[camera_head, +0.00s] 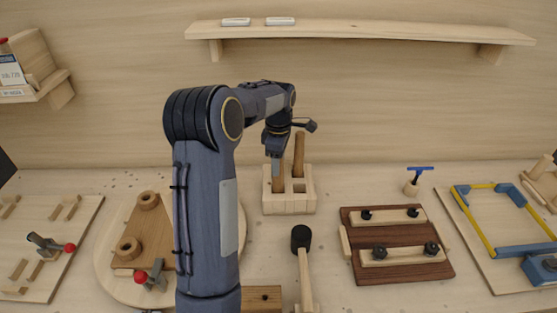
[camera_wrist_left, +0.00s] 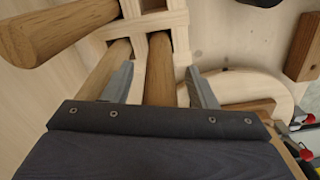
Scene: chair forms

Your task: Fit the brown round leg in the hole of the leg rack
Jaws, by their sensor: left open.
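The pale wooden leg rack (camera_head: 290,205) stands on the bench at the middle; it also shows at the top of the left wrist view (camera_wrist_left: 177,17). A brown round leg (camera_wrist_left: 160,75) lies between my left gripper's fingers, its far end at a rack hole. In the head view this leg (camera_head: 278,183) shows below the gripper, partly hidden. My left gripper (camera_head: 277,168) is open, with a finger on each side of the leg (camera_wrist_left: 160,82); I cannot tell whether they touch it. Another brown leg (camera_head: 299,150) stands tall at the rack's back. My right gripper is not in view.
A black-headed mallet (camera_head: 301,240) lies in front of the rack. A dark board with clamped pale strips (camera_head: 400,270) is at right. A round board with a brown plate (camera_head: 150,235) is at left, partly behind my arm. A shelf (camera_head: 360,32) runs above.

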